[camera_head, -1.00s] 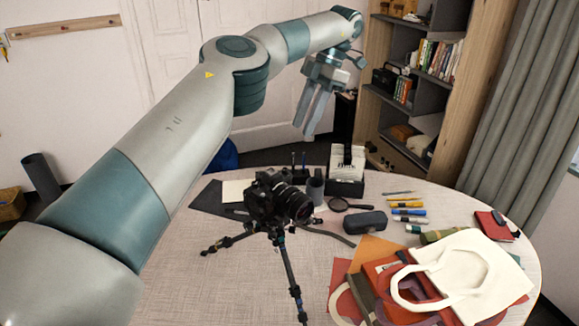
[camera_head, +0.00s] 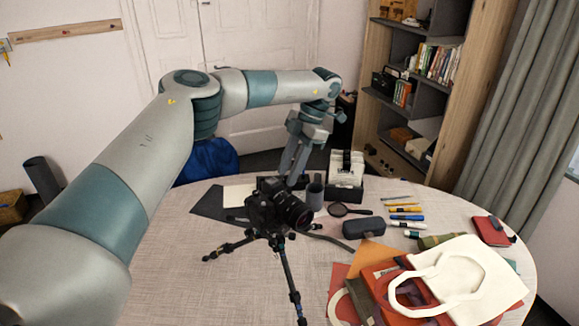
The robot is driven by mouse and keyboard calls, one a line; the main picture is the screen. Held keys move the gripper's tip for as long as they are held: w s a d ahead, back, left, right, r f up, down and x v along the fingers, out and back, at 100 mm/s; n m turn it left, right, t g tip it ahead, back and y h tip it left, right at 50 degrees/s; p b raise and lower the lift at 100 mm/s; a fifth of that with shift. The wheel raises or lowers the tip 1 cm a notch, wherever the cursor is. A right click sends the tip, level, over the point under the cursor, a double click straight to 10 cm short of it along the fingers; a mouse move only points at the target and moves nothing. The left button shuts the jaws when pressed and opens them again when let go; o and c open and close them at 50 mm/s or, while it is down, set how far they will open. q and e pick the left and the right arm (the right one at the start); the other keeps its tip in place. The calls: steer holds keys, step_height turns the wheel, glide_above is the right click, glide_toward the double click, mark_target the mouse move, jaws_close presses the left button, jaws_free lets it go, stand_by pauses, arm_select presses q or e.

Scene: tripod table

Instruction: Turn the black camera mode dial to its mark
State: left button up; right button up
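The black camera (camera_head: 277,205) stands on a small black tripod (camera_head: 285,270) on the round table, its lens pointing to the lower right. Its mode dial is too small to make out. My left gripper (camera_head: 290,180) points down just behind the camera, with its fingertips near the camera's top in the picture. Two fingers show with a narrow gap between them; I see nothing held. I cannot tell whether the fingertips touch the camera. My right gripper is out of view.
Right of the camera are a dark cup (camera_head: 315,192), a black box of cards (camera_head: 345,178), a magnifying glass (camera_head: 340,209), a dark case (camera_head: 364,228) and several pens. Bags (camera_head: 470,270) cover the front right. The table's left front (camera_head: 190,280) is clear.

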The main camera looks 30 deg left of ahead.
arm_select(q)
jaws_close()
steer(key=shift+n, duration=0.4)
steer(key=n, duration=0.1)
steer(key=n+h+b, duration=0.1)
steer(key=shift+w+a+n+g, duration=0.1)
steer(key=shift+a+n+g, duration=0.1)
steer(key=shift+n+g, duration=0.1)
steer(key=shift+a+n+h, duration=0.15)
steer(key=shift+n+h, duration=0.25)
steer(key=shift+n, duration=0.65)
steer(key=shift+a+n+h, duration=0.1)
steer(key=shift+n+h, duration=0.3)
steer(key=shift+n, duration=0.65)
jaws_free()
